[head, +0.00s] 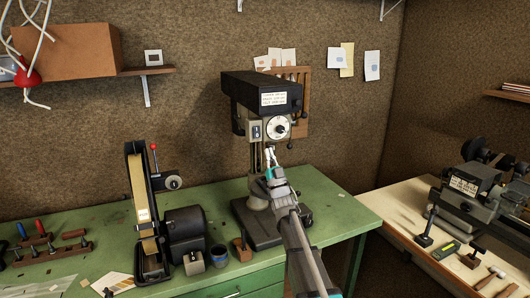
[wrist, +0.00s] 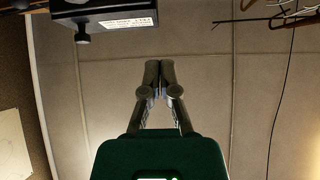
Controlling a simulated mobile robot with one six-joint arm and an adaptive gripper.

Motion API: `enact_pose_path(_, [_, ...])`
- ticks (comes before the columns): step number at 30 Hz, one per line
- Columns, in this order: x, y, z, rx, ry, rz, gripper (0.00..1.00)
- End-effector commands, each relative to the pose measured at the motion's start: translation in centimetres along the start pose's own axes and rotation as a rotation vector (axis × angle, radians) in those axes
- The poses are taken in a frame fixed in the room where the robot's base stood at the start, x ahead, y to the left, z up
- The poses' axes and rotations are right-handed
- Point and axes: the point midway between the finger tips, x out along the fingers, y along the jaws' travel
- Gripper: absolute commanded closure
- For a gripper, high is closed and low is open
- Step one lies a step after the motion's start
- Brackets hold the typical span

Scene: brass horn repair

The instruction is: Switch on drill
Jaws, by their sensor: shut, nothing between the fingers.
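The drill (head: 262,95) is a dark bench drill press standing on the green workbench in the head view. A small light switch box (head: 256,130) sits on its front left, beside a round dial (head: 278,126). My gripper (head: 270,158) is in front of the drill, below the dial and switch box, pointing up. In the wrist view my gripper (wrist: 160,64) is shut and empty, with its fingertips together. Part of the drill's dark head (wrist: 115,17) shows at the top left there, apart from the fingers. My arm hides part of the drill's base.
A belt sander (head: 148,215) stands left of the drill on the green bench (head: 335,208). A small dark blue cup (head: 219,256) is between them. A grey machine (head: 470,190) stands on the right-hand table. A wall shelf (head: 90,75) holds a box.

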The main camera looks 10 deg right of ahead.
Motion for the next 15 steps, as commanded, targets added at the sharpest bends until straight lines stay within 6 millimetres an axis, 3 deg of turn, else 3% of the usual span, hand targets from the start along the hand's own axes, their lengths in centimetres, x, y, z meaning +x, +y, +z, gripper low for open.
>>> enact_pose_path(4, [-1.40, -0.06, -0.33, 0.000, 0.000, 0.000, 1.00])
enact_pose_path(15, [-1.74, -0.12, -0.51, 0.001, 0.000, -0.001, 1.00])
